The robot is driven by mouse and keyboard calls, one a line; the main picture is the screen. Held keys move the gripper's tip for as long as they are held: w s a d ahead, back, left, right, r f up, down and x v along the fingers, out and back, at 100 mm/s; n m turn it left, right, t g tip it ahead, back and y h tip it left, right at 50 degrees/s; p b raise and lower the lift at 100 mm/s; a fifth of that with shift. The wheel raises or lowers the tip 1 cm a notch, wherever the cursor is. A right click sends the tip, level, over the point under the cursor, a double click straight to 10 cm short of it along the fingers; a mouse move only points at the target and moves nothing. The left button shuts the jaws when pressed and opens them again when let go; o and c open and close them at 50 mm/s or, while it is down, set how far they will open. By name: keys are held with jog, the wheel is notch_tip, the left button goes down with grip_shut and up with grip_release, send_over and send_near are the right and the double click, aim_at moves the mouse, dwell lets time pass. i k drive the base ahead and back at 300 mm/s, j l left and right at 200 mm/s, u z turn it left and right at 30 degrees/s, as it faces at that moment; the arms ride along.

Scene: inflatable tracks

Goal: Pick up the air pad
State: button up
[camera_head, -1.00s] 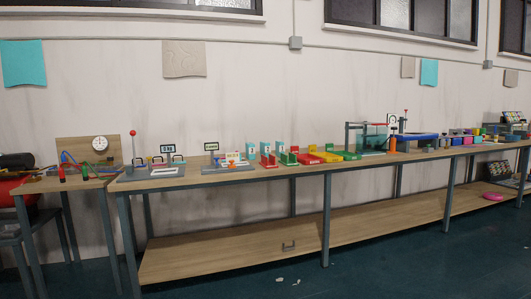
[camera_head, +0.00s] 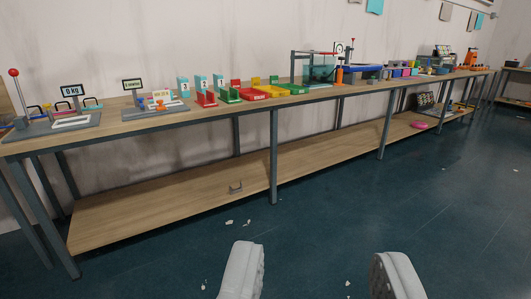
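My gripper (camera_head: 318,274) is open and empty at the bottom of the view, with its two pale ribbed fingers wide apart above the dark floor. It is well away from the bench and touches nothing. I cannot make out for certain which thing is the air pad. A small flat pink object (camera_head: 420,125) lies low at the right end of the bench's lower shelf. On the bench top are flat coloured pieces, among them a yellow one (camera_head: 271,92) and a green one (camera_head: 292,88), too small to identify.
A long wooden bench (camera_head: 170,119) with grey legs runs along the wall. Its lower shelf (camera_head: 160,207) is mostly bare, with a small bracket (camera_head: 236,187) on it. The dark floor (camera_head: 430,210) in front is clear except for small pale scraps.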

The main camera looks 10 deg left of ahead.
aim_at(201, 81)
jog(key=i+j+u, duration=0.1)
jog(key=i+u, duration=0.4)
jog(key=i, duration=1.35)
jog(key=i+z, duration=0.1)
jog(key=i, duration=0.35)
jog(key=i+j+z, duration=0.15)
jog(key=i, duration=0.35)
jog(key=i+j+z, duration=0.1)
jog(key=i, duration=0.35)
jog(key=i+j+z, duration=0.15)
jog(key=i, duration=0.3)
jog(key=i+j+z, duration=0.2)
jog(key=i, duration=0.15)
jog(key=i+j+z, duration=0.25)
jog(key=i, duration=0.1)
